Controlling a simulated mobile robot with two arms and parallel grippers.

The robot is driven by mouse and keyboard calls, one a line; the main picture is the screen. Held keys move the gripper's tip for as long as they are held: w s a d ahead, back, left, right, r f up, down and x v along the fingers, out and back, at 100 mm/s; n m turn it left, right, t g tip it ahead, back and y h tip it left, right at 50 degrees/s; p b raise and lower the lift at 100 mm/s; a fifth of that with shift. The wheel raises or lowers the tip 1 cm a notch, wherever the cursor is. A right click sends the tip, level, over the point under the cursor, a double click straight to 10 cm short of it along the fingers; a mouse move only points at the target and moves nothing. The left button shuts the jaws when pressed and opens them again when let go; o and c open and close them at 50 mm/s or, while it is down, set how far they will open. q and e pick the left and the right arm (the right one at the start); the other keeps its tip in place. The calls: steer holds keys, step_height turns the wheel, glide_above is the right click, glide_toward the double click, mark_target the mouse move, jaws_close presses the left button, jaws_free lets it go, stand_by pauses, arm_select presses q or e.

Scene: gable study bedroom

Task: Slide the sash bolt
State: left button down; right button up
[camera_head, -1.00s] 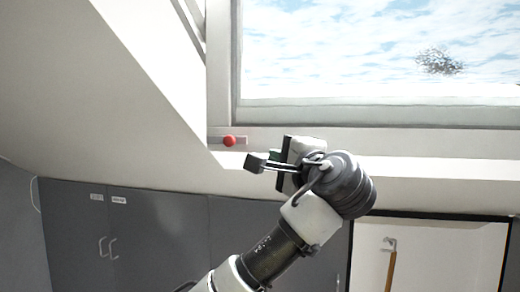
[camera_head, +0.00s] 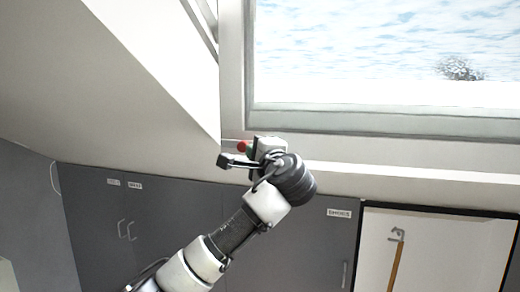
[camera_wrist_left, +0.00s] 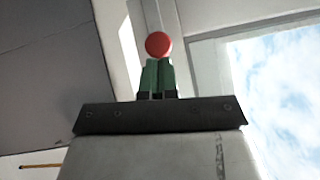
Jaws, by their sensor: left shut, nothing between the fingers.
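The sash bolt's round red knob (camera_head: 242,146) is at the lower left corner of the white window frame (camera_head: 330,142). In the head view my left gripper (camera_head: 250,149) is right beside the knob and covers part of it, and the bolt's plate is mostly hidden behind the gripper. In the left wrist view the red knob (camera_wrist_left: 159,44) shows whole, just beyond the tips of the green fingers (camera_wrist_left: 157,74). The fingers are together with nothing between them. I cannot tell whether the fingertips touch the knob. My right gripper is in neither view.
A sloping white wall (camera_head: 165,65) comes down close to the left of the bolt. Grey cabinets (camera_head: 90,215) with handles stand below the sill. A framed white panel with a hanging wooden-handled item (camera_head: 396,262) is at the lower right.

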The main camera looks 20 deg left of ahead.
mark_target(230, 144)
arm_select(q)
steer(key=shift+d, duration=0.1)
steer(key=a+b, duration=0.1)
steer(key=a, duration=0.3)
steer(key=shift+f+b, duration=0.15)
steer(key=shift+b, duration=0.15)
steer(key=shift+a, duration=0.3)
steer(key=shift+r, duration=0.2)
